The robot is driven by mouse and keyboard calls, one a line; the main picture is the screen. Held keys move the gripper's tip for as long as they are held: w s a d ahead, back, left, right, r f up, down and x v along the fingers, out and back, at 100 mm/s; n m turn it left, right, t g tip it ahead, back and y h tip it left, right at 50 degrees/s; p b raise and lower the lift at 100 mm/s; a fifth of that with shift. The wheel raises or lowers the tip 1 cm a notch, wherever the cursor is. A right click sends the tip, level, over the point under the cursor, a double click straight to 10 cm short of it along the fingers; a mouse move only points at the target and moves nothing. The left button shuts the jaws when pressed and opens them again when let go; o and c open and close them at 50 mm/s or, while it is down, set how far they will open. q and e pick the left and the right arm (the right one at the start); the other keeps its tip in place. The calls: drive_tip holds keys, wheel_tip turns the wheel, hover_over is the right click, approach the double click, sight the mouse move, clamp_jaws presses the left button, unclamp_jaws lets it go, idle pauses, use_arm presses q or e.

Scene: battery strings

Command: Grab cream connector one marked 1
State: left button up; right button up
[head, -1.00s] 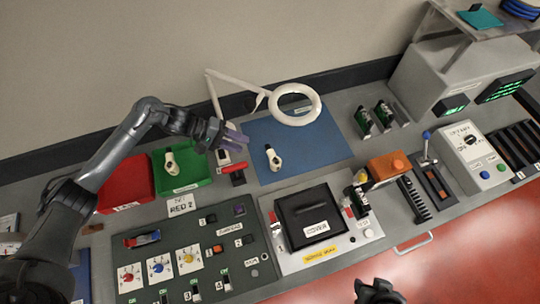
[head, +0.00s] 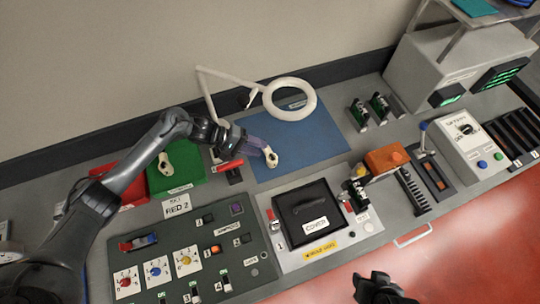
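A cream connector (head: 271,158) with dark spots lies on the blue mat (head: 318,150). A second cream connector (head: 166,163) lies in the green tray (head: 190,178). No number is readable on either. My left gripper (head: 260,147) reaches in from the left over the mat. Its purplish fingertips are at the upper left of the connector on the mat. I cannot tell whether they touch it, or how wide the fingers are apart. My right gripper (head: 382,288) is at the bottom edge, away from both connectors, and its opening cannot be made out.
A white ring lamp (head: 290,112) stands behind the mat, close to my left gripper. A red-handled part (head: 230,165) lies below my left wrist. A black cover (head: 310,210) and a switch panel (head: 210,250) are in front. The right part of the mat is clear.

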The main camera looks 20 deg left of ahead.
use_arm(q)
drive_tip(key=shift+x, duration=1.05)
clamp_jaws()
drive_tip(key=shift+r, duration=0.1)
